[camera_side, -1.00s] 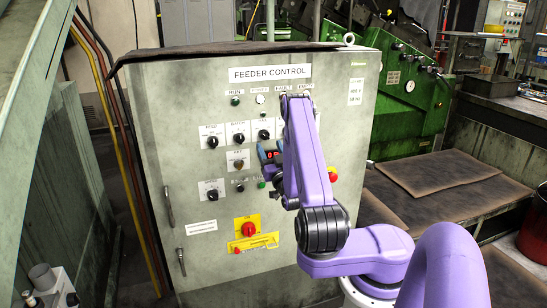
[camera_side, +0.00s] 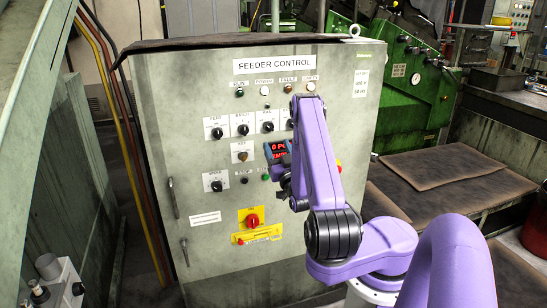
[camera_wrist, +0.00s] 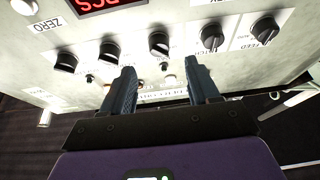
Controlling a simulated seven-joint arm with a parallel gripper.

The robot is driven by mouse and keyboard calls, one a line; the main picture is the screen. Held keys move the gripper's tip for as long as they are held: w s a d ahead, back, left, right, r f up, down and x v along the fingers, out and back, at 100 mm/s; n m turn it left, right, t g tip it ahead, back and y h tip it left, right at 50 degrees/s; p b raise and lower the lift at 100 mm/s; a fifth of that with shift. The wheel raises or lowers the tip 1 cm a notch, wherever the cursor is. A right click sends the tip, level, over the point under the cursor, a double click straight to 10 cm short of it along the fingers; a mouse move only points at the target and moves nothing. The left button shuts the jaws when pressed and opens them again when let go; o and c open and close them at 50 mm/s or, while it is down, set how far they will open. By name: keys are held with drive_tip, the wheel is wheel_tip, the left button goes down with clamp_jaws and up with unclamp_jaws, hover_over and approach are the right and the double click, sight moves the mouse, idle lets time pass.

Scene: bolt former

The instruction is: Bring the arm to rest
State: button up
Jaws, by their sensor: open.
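My purple arm (camera_side: 322,175) stands in front of the grey feeder control cabinet (camera_side: 205,110) in the side view, bent with its elbow up. My gripper (camera_side: 284,182) is partly hidden by the arm there, close to the panel below the red-lit display (camera_side: 278,150). In the wrist view, my gripper (camera_wrist: 164,84) shows two dark fingers spread apart with nothing between them. They point toward the panel, whose labels appear upside down. I cannot tell the exact gap to the panel.
Several black knobs (camera_wrist: 159,45) lie just beyond the fingers. A red switch on a yellow plate (camera_side: 252,221) is on the lower cabinet. Green machinery (camera_side: 405,75) and a brown-covered bench (camera_side: 440,170) stand to the right, with open space before the bench.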

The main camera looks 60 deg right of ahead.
drive_tip(key=w+a+n+y, duration=0.8)
drive_tip(key=w+a+y, duration=0.3)
drive_tip(key=w+a, duration=0.7)
drive_tip(key=w+a+n+g+y, duration=0.35)
drive_tip(key=a+y, duration=0.25)
drive_tip(key=a, duration=0.7)
drive_tip(key=s+a+n+g+y, duration=0.1)
drive_tip(key=s+a+n+g, duration=0.25)
drive_tip(key=s, duration=0.65)
drive_tip(key=s+a+n+g+y, duration=0.15)
drive_tip(key=s+a+g, duration=0.3)
drive_tip(key=s, duration=0.45)
drive_tip(key=s+d+r+n+g+h, duration=0.1)
drive_tip(key=s+d+n+g, duration=0.1)
drive_tip(key=s, duration=0.9)
drive_tip(key=s+d+r+n+g+h, duration=0.1)
drive_tip(key=s+d, duration=0.3)
drive_tip(key=s, duration=0.8)
drive_tip(key=shift+s+d+r+n+g+h, duration=0.15)
drive_tip(key=shift+d+r+n+g+h, duration=0.15)
drive_tip(key=shift+n+g+h, duration=0.5)
drive_tip(key=shift+o, duration=0.3)
